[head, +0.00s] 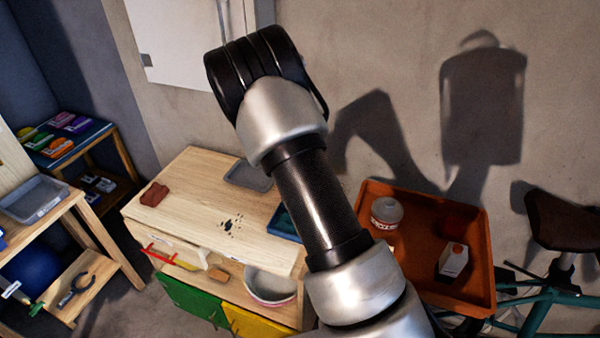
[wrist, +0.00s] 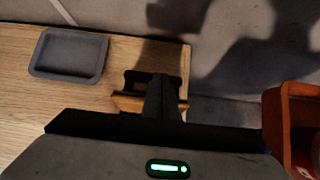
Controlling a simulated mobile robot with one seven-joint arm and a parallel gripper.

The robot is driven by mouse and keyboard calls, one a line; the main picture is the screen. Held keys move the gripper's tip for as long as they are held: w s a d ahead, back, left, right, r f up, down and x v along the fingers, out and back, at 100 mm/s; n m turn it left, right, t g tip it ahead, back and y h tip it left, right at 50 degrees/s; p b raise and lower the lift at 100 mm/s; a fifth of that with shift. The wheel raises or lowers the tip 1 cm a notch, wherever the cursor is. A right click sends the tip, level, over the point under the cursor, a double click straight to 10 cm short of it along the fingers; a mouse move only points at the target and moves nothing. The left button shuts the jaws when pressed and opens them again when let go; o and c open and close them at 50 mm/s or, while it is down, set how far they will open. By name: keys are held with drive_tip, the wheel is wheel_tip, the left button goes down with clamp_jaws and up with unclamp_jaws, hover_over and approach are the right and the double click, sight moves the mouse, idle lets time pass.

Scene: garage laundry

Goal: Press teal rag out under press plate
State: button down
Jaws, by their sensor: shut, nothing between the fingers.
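My gripper (wrist: 162,82) shows only in the wrist view, with its fingers together and nothing visible between them. It points down over the right end of the wooden bench (wrist: 20,100). A dark piece with a wood-coloured bar (wrist: 122,103) lies below or behind the fingers. It may be part of the press, but my gripper covers much of it and I cannot tell whether they touch. In the head view my arm hides most of a blue tray (head: 284,224) on the bench. I cannot make out the teal rag or a clear press plate.
A shallow grey tray (head: 247,176) lies on the bench, also seen in the wrist view (wrist: 72,75). A red-brown block (head: 154,194) and dark specks (head: 232,225) are there too. An orange tray (head: 484,250) holding containers stands right of my arm, near a bicycle (head: 545,310).

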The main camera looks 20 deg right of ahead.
drive_tip(key=p+v, duration=0.2)
drive_tip(key=v, duration=1.5)
drive_tip(key=shift+r+p, duration=0.15)
drive_tip(key=shift+p, duration=0.15)
drive_tip(key=shift+s+a, duration=0.1)
drive_tip(key=s+d+r+m, duration=0.5)
drive_tip(key=s+r+m, duration=0.6)
drive_tip(key=r+m, duration=0.35)
drive_tip(key=s+a+r+m+y, duration=0.2)
drive_tip(key=s+m, duration=0.5)
drive_tip(key=s, duration=0.1)
drive_tip(key=s+a+r+m+y, duration=0.2)
drive_tip(key=s+a+m, duration=0.1)
drive_tip(key=s+m, duration=0.4)
drive_tip(key=shift+s+a+r+g, duration=0.2)
drive_tip(key=shift+s+r+g, duration=0.15)
drive_tip(key=shift+s, duration=0.55)
drive_tip(key=c, duration=2.5)
unclamp_jaws()
drive_tip(key=shift+r, duration=0.1)
